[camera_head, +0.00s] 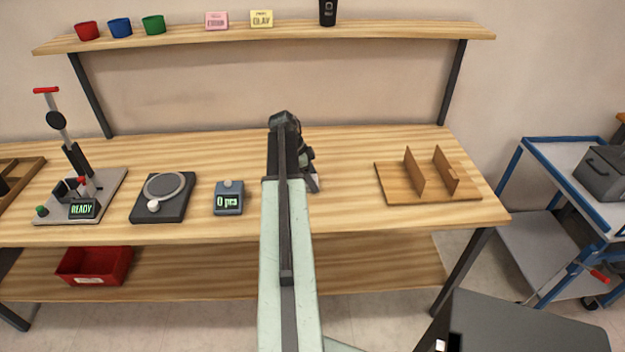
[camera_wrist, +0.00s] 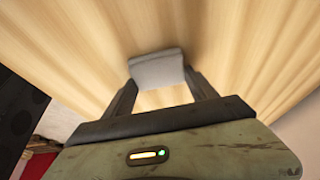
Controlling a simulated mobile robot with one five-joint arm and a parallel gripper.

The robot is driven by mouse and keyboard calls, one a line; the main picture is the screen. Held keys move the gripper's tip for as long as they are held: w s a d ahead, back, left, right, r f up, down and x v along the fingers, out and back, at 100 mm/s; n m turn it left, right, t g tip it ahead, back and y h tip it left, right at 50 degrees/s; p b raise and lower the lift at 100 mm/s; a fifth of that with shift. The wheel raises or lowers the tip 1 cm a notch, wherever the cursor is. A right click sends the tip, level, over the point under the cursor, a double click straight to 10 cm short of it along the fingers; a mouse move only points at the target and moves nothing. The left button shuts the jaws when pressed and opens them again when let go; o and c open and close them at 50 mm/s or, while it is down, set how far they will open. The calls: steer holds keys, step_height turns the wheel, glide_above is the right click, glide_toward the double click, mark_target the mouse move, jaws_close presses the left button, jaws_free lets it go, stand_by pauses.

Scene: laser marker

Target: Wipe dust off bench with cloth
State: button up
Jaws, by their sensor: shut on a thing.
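The wooden bench (camera_head: 345,215) runs across the middle of the head view, and its bare top fills most of the wrist view (camera_wrist: 75,50). My gripper (camera_wrist: 160,80) is shut on a grey cloth (camera_wrist: 158,68) and points at the bench top. Whether the cloth touches the wood I cannot tell. In the head view my gripper (camera_head: 312,183) shows partly at the right side of my arm, over the middle of the bench, and the cloth is hidden. I cannot make out any dust in either view.
Left of my arm stand a counter reading "0 pcs" (camera_head: 228,203), a round-plate device (camera_head: 172,208) and a press with a "READY" display (camera_head: 85,207). A wooden holder with upright dividers (camera_head: 400,191) stands to the right. The bench between arm and holder is clear.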

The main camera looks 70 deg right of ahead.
steer(key=shift+r+p, duration=2.95)
steer(key=shift+r, duration=0.05)
steer(key=shift+r, duration=0.1)
step_height(320, 180, up, 3)
steer(key=p, duration=0.3)
steer(key=shift+s, duration=0.1)
